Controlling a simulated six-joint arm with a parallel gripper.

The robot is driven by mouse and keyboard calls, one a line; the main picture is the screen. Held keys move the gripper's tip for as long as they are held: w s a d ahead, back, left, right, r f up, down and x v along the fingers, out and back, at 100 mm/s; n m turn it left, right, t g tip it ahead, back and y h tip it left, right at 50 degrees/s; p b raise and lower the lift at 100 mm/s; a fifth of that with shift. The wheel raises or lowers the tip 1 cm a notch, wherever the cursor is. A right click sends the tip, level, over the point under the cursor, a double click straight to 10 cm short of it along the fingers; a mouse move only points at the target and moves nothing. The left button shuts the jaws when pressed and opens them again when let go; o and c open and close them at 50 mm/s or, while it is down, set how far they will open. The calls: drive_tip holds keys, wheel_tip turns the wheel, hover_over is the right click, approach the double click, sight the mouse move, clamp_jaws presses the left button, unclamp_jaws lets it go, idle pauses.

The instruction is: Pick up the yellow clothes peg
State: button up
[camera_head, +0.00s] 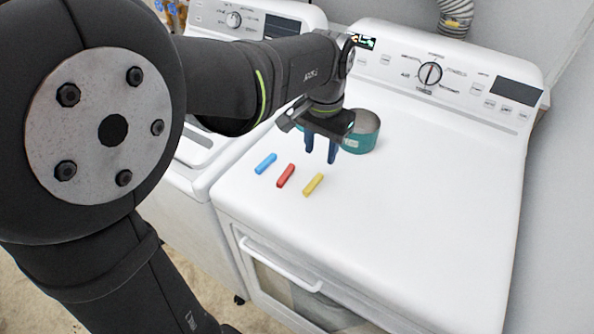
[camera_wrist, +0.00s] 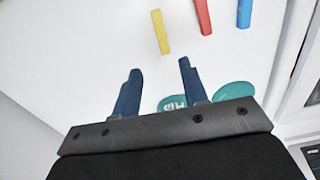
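The yellow clothes peg (camera_head: 313,185) lies on the white dryer top, at the right end of a row of three pegs. It also shows in the wrist view (camera_wrist: 160,32), at the top, beyond and between my fingertips. My gripper (camera_head: 320,158) points down above the surface, behind the pegs in the head view. Its two blue fingers are apart with nothing between them, and in the wrist view (camera_wrist: 160,65) the gap is clear. No finger touches the yellow peg.
A red peg (camera_head: 286,175) and a blue peg (camera_head: 266,163) lie left of the yellow one. A teal round container (camera_head: 361,143) stands close behind my gripper. The white dryer top (camera_head: 430,190) is bare to the right, with a control panel (camera_head: 450,80) at its back.

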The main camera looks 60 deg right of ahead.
sight(313, 182)
wheel_tip(313, 182, down, 4)
drive_tip(key=shift+r, duration=0.15)
drive_tip(key=f, duration=0.3)
drive_tip(key=a+f, duration=0.1)
drive_tip(key=shift+w+a+f, duration=0.1)
drive_tip(key=shift+w+f, duration=0.15)
drive_tip(key=shift+w, duration=0.05)
drive_tip(key=shift+f, duration=0.5)
clamp_jaws()
